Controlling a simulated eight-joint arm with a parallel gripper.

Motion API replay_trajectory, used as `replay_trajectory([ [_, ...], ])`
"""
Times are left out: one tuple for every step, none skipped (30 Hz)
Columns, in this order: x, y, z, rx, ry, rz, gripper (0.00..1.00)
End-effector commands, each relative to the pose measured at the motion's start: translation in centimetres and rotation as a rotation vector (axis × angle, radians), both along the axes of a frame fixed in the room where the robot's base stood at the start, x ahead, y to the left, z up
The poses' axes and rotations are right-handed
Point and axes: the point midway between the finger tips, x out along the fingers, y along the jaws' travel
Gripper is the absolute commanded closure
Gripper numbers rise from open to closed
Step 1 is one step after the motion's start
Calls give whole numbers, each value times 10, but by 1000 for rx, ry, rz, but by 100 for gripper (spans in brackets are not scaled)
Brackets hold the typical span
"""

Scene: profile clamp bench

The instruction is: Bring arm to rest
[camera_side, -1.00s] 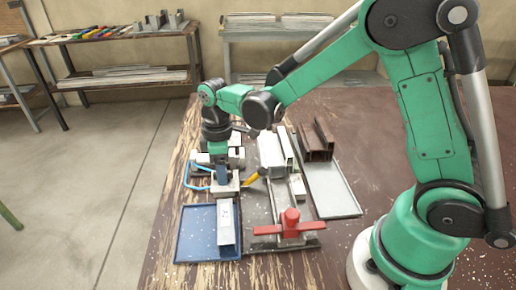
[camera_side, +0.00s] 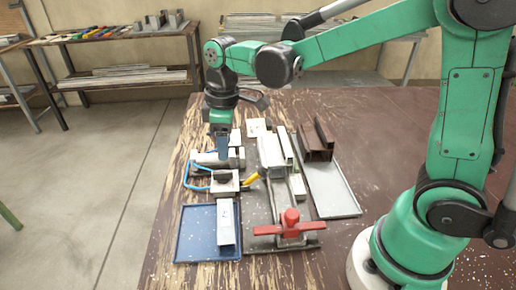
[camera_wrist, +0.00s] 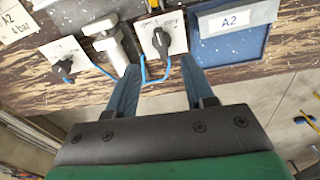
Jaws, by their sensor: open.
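My gripper (camera_side: 222,152) points down above the pneumatic fittings at the left of the bench. In the wrist view its two blue fingers (camera_wrist: 160,78) are spread apart with nothing between them. Beyond the fingertips, a white plate with a black knob (camera_wrist: 161,40) and a blue hose shows. In the side view this knob unit (camera_side: 224,182) sits below and in front of the gripper, apart from it.
A red clamp handle (camera_side: 290,222) stands at the front of the fixture. Pale profiles (camera_side: 270,150) lie behind it. Brown profiles (camera_side: 318,142) lie on the grey tray (camera_side: 336,198). A yellow handle (camera_side: 250,180) sticks up beside the knob unit. The bench's far right is clear.

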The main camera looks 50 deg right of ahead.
Motion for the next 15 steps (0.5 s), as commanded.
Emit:
replay_trajectory([
  [-8, -3, 7, 7, -36, -47, 53],
  [-12, -5, 12, 12, -63, -82, 53],
  [-19, -7, 17, 22, -102, -133, 53],
  [-24, -9, 21, 31, -132, -173, 53],
  [-29, -11, 24, 40, -163, -213, 53],
  [-35, -13, 27, 55, -203, -264, 53],
  [-40, -14, 30, 66, -233, -302, 53],
  [-45, -16, 31, 79, -262, -341, 53],
  [-52, -18, 33, 97, -300, -389, 53],
  [-56, -19, 34, 110, -328, -425, 53],
  [-60, -20, 34, 124, -354, -458, 53],
  [-66, -22, 34, 144, -386, -501, 53],
  [-69, -23, 34, 157, -409, -529, 53],
  [-72, -24, 33, 170, -429, -555, 53],
  [-75, -25, 32, 186, -453, -586, 53],
])
